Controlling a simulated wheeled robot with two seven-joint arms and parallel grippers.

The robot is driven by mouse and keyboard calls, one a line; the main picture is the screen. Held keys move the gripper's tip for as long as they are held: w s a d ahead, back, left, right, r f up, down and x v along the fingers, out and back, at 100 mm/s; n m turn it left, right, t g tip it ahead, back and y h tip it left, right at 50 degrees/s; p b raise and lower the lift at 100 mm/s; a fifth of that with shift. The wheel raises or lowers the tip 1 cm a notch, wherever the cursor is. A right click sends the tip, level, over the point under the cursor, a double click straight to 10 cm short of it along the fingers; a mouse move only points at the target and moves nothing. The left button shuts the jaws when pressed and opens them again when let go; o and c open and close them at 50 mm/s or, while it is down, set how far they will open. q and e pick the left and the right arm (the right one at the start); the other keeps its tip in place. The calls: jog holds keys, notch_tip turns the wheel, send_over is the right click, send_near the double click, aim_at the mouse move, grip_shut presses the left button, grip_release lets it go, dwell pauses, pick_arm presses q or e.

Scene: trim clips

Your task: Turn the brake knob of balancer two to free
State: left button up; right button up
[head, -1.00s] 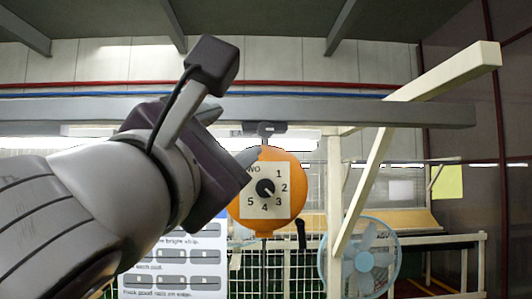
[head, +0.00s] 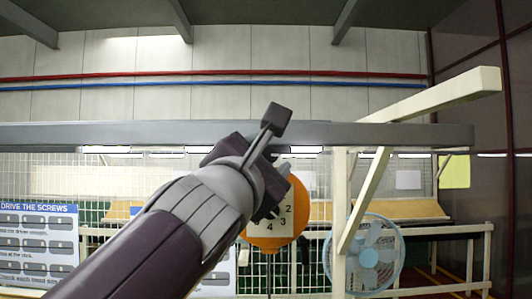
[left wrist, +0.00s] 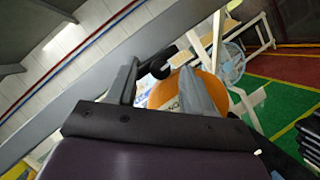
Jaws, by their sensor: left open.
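The balancer (head: 302,200) is a round orange body hanging below the grey overhead rail. Its white number plate (head: 285,222) shows a few digits, including 2, 3 and 4; my left gripper hides the rest, and the black knob seen earlier at its middle is hidden or unclear. In the left wrist view the orange body (left wrist: 212,86) lies beyond and partly behind the right-hand finger. My left gripper (head: 274,192) is open in front of the balancer's upper left; its two fingers (left wrist: 160,70) stand apart with nothing seen held. Contact cannot be told. My right gripper is not in view.
The grey rail (head: 400,136) crosses above the balancer. A cream post with a slanted brace (head: 365,200) stands close on its right. A blue fan (head: 365,256) is at lower right, and an instruction board (head: 38,245) at lower left.

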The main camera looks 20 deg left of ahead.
pick_arm(q)
jog(key=shift+w, duration=0.15)
jog(key=shift+w+a+f, duration=0.15)
jog(key=shift+w, duration=0.1)
grip_shut()
